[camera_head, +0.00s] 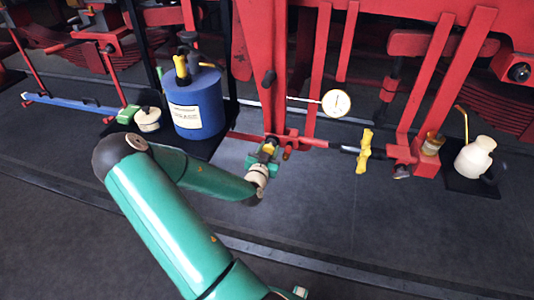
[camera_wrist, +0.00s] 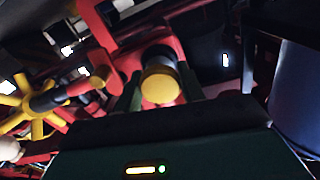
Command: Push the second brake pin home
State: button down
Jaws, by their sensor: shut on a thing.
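My gripper (camera_head: 268,152) is at the red brake linkage (camera_head: 305,141) in the middle of the head view. In the wrist view, a short cylinder with a yellow end and a grey band, seemingly the brake pin (camera_wrist: 160,84), sits between my two dark green fingers (camera_wrist: 162,94). The fingers are shut on it, one on each side. Behind it is a red part of the linkage (camera_wrist: 158,47). How deep the pin sits in its hole is hidden. In the head view, a small red-orange piece (camera_head: 287,153) hangs just right of my gripper; I cannot tell whether it is another pin.
A yellow star-shaped handwheel (camera_head: 364,151) is on the rod to the right and also shows in the wrist view (camera_wrist: 28,106). A dial gauge (camera_head: 336,102) is above. A blue canister (camera_head: 196,105) stands left; a cream oil can (camera_head: 474,157) stands far right.

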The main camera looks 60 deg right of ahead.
jog(key=shift+d+r, duration=0.1)
jog(key=shift+d, duration=0.1)
jog(key=c, duration=0.9)
grip_release()
jog(key=shift+d, duration=0.1)
jog(key=shift+o, duration=0.2)
jog(key=s+a, duration=0.2)
jog(key=a, duration=1.2)
